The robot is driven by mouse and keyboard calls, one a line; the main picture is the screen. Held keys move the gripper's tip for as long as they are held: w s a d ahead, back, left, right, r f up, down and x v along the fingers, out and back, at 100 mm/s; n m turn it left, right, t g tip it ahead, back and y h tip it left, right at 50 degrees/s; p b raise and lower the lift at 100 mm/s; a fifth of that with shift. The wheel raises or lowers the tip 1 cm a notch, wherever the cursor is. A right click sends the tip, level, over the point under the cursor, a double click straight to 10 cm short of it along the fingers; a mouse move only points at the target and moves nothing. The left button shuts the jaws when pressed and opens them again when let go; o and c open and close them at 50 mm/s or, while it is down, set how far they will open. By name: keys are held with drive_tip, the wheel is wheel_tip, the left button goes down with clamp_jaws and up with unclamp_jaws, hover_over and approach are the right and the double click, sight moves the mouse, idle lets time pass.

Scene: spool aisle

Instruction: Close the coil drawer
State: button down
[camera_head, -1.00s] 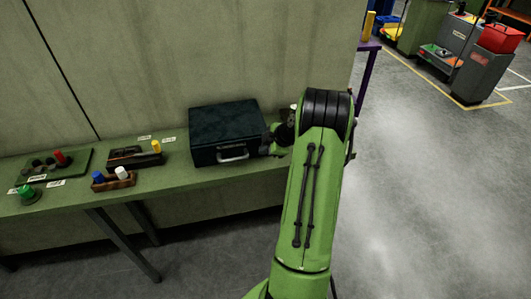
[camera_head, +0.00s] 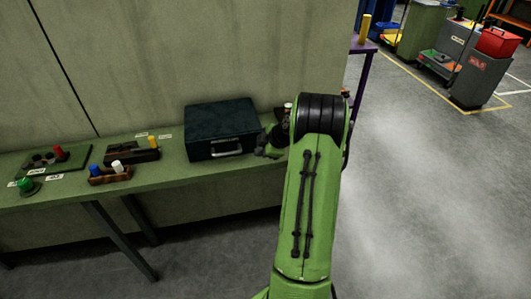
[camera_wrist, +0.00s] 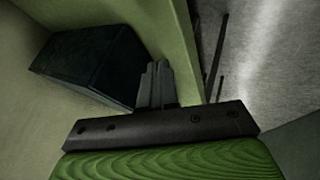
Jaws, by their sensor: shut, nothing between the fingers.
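The coil drawer is a dark box-like unit (camera_head: 220,122) with a pale handle (camera_head: 226,149) on its front, on the green bench against the wall. In the head view its front looks nearly flush; I cannot tell how far the drawer stands out. In the wrist view the dark unit (camera_wrist: 88,62) is at upper left. My gripper (camera_head: 262,148) is at the right front of the unit, partly hidden by my arm. In the wrist view its fingers (camera_wrist: 157,70) are together and empty, beside the unit's end; contact is unclear.
The bench (camera_head: 185,181) also bears a green button (camera_head: 27,186), a board with a red peg (camera_head: 58,153), a brown holder with blue and white pegs (camera_head: 110,174), and a dark block with a yellow peg (camera_head: 152,142). Open floor (camera_head: 420,210) lies to the right.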

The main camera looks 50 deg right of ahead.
drive_tip(key=p+v, duration=0.1)
drive_tip(key=v, duration=0.8)
drive_tip(key=shift+s+r+p, duration=0.2)
drive_tip(key=shift+s+p, duration=0.1)
drive_tip(key=shift+p, duration=0.1)
drive_tip(key=a+r+m+g+p, duration=0.1)
drive_tip(key=a+r, duration=0.4)
drive_tip(key=a, duration=0.3)
drive_tip(key=a+r+m+p, duration=0.15)
drive_tip(key=a+r, duration=0.25)
drive_tip(key=a, duration=0.4)
drive_tip(key=a+r+m+g+p, duration=0.1)
drive_tip(key=a+r, duration=0.4)
drive_tip(key=a, duration=0.2)
drive_tip(key=s+a+r+m+p, duration=0.1)
drive_tip(key=s+a+m, duration=0.2)
drive_tip(key=s+a, duration=0.2)
drive_tip(key=s+a+r+m+p, duration=0.1)
drive_tip(key=s+a+m, duration=0.2)
drive_tip(key=s+a, duration=0.3)
drive_tip(key=s, duration=0.5)
drive_tip(key=shift+s+h, duration=0.3)
drive_tip(key=shift+r, duration=0.1)
